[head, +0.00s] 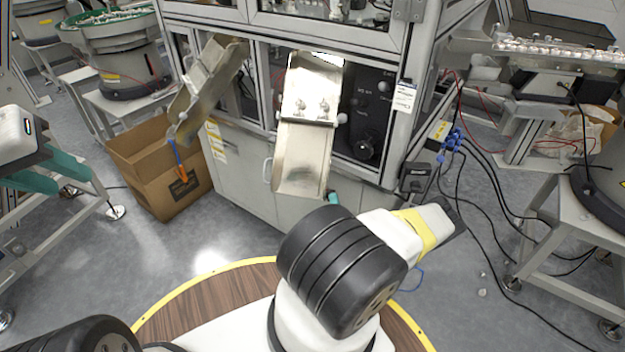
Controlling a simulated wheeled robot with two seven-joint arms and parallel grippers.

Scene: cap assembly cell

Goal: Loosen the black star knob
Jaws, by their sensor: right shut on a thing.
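My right gripper (333,198) is almost wholly hidden behind my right arm. Only a teal fingertip shows, just right of the lower end of the metal chute (302,165). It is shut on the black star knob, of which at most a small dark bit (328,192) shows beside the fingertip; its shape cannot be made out. My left gripper (70,174) is at the left edge, far from the chute, with its two teal fingers apart and nothing seen between them.
A black panel with a round dial (367,148) is right of the chute. A cardboard box (150,180) stands on the floor to the left, below a second chute (207,80). Cables (485,165) run along the right. The floor between box and my base is clear.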

